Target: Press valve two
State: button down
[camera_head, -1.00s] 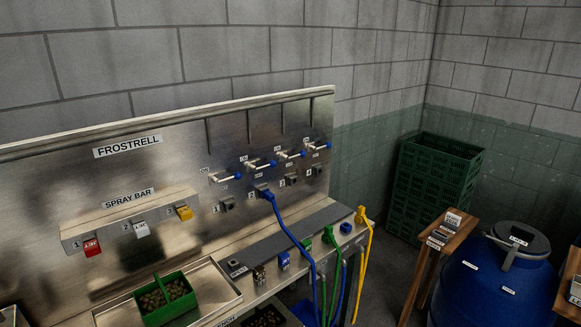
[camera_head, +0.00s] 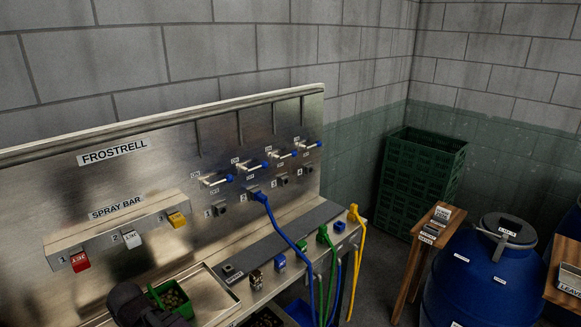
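The steel FROSTRELL panel (camera_head: 150,172) carries a spray bar (camera_head: 62,243) with a red paddle (camera_head: 80,262), a white paddle (camera_head: 132,239) marked 2, and a yellow paddle (camera_head: 178,220). Right of it, several blue-tipped lever valves stand in a row with ON and OFF labels. The second lever valve (camera_head: 250,168) sits above a socket with a blue hose plug (camera_head: 257,195) in it. All levers point to the right. My gripper (camera_head: 140,306) is a dark shape at the bottom left, below the spray bar and apart from the paddles; its fingers are not clear.
A green crate (camera_head: 157,291) of brown round items lies in the steel tray, partly behind my gripper. Green and yellow hoses (camera_head: 361,240) hang off the bench's right end. Right stand stacked green crates (camera_head: 420,175), a wooden stand (camera_head: 410,262) and a blue drum (camera_head: 475,285).

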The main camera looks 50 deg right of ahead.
aim_at(264, 165)
jog(key=z, duration=1.35)
jog(key=k, duration=1)
jog(key=u, duration=0.05)
jog(key=i, duration=0.75)
jog(key=z, duration=0.05)
